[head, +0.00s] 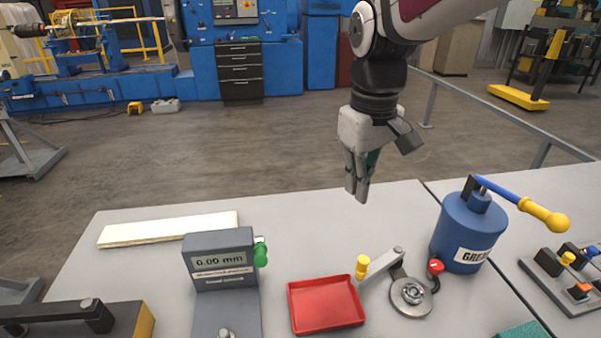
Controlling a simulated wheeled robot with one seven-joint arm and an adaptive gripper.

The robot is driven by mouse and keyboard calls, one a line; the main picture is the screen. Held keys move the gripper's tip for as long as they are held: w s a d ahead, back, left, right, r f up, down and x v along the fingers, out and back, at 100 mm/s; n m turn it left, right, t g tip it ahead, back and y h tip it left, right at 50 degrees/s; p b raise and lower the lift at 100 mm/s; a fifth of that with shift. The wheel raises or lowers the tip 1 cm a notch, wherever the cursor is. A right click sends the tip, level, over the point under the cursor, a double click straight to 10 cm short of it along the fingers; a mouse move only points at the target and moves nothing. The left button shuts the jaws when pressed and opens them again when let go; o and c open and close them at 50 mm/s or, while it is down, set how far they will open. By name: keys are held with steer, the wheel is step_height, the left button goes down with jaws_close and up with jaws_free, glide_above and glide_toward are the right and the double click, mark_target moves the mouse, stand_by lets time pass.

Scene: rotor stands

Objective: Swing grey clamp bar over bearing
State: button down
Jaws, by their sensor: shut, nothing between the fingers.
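The grey clamp bar (380,265) is a short flat bar with an upright yellow knob (362,266) at its left end. Its right end sits on a post behind the bearing (412,292). The bar points left toward the red tray, beside the bearing and not over it. The bearing sits uncovered on a round grey base. My gripper (358,198) is shut and empty, pointing down above the far part of the table, behind the clamp bar and apart from it.
A red tray (325,304) lies left of the bearing. A blue grease can (468,235) with a yellow-gripped lever stands to the right, with a red knob (435,267) beside it. A grey gauge (220,262) stands left. The table (300,225) is clear behind the tray.

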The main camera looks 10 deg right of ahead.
steer(key=w+a+f+n+g+h+b, duration=0.2)
steer(key=w+f+n+g, duration=0.1)
steer(key=w+f, duration=0.7)
steer(key=shift+s+d+f+p, duration=0.55)
steer(key=shift+s+f, duration=0.35)
steer(key=shift+f, duration=1)
steer(key=shift+s+d+f+p, duration=0.4)
steer(key=shift+s+d+f, duration=0.4)
steer(key=shift+f, duration=1.1)
steer(key=shift+s+d+f+p, duration=0.5)
steer(key=shift+s+f, duration=0.45)
steer(key=shift+f, duration=0.95)
steer(key=shift+d, duration=0.1)
